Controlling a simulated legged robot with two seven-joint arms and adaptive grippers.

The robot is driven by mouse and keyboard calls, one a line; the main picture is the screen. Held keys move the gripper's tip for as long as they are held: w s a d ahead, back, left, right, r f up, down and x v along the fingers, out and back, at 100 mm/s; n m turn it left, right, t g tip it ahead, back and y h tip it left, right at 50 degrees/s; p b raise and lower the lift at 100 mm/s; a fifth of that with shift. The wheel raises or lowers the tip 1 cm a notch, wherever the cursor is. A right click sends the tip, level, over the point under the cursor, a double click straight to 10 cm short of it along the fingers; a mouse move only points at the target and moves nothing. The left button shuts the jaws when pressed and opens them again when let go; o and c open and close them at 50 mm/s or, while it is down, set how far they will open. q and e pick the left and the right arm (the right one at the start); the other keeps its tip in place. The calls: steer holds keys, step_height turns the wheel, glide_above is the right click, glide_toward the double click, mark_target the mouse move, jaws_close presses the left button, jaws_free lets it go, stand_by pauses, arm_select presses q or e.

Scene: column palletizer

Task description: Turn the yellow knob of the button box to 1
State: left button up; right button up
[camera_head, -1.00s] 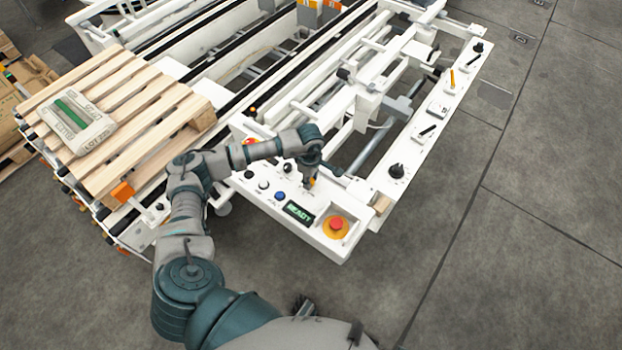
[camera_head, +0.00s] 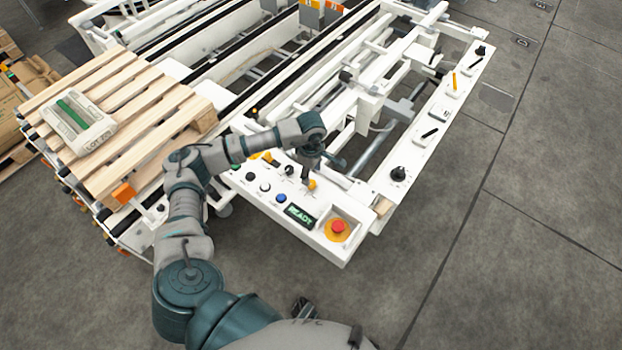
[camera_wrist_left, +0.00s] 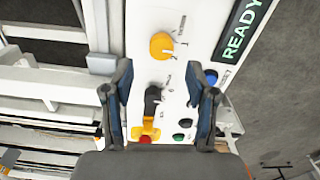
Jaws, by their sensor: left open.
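The button box (camera_head: 268,203) is a white panel at the front of the machine. Its yellow knob (camera_head: 312,184) sits above the READY display, and shows whole as a round yellow knob (camera_wrist_left: 162,45) in the left wrist view. Small number marks stand beside it; I cannot tell which one it points to. My left gripper (camera_head: 306,174) hangs over the panel just left of the knob. In the wrist view the fingers of my left gripper (camera_wrist_left: 160,72) are apart and empty, with the yellow knob beyond their tips and a black knob (camera_wrist_left: 153,98) between them.
A red emergency button (camera_head: 338,227) on a yellow base and the READY display (camera_head: 299,214) are near the box's right end. Blue (camera_head: 281,198), white and black buttons lie to the left. Floor at right is clear.

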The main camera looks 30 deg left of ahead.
arm_select(q)
step_height(320, 180, up, 6)
steer(key=shift+a+r, duration=0.2)
stand_by(0.5)
